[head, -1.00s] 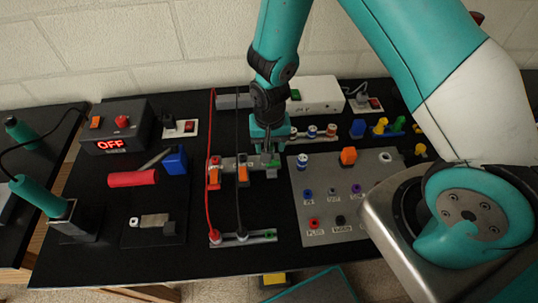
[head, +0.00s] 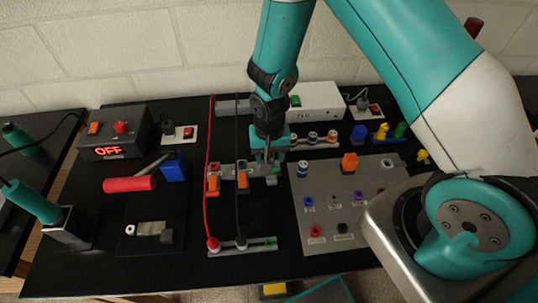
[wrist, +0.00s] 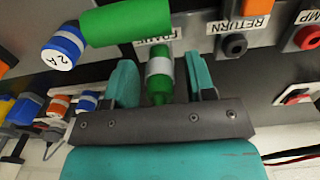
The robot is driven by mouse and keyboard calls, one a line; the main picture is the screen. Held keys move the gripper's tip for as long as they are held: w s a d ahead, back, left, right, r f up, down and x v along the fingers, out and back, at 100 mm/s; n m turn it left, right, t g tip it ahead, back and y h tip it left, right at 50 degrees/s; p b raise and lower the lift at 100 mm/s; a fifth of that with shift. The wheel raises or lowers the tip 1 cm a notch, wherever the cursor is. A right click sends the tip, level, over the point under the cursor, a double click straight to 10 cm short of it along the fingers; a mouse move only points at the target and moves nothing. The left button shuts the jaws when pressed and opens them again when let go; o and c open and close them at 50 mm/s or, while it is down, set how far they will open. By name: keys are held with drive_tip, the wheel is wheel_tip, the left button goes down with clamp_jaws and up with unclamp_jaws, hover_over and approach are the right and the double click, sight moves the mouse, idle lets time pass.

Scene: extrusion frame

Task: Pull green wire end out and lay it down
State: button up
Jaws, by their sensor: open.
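A green wire end (wrist: 160,74) with a pale silver band shows in the wrist view, below a partly covered label on a grey panel. My gripper (wrist: 163,80) is open, with one teal finger on each side of it. Gaps show between the fingers and the green piece. A thicker green cylinder (wrist: 127,25) lies just above it; I cannot tell whether they are joined. In the head view my gripper (head: 268,155) points down at the right end of the terminal strip (head: 258,171), and it hides most of the green wire end.
Red (head: 208,180) and black (head: 238,185) wires run on the left. A lower strip (head: 250,247) stands nearer the front edge. A grey socket panel (head: 320,215) is at right. A blue-capped "2 A" piece (wrist: 62,48) sits close to my left finger in the wrist view.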

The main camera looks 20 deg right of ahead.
idle(0.3)
clamp_jaws()
drive_tip(key=shift+r, duration=0.1)
drive_tip(key=shift+r+p, duration=2.25)
drive_tip(key=shift+r, duration=0.7)
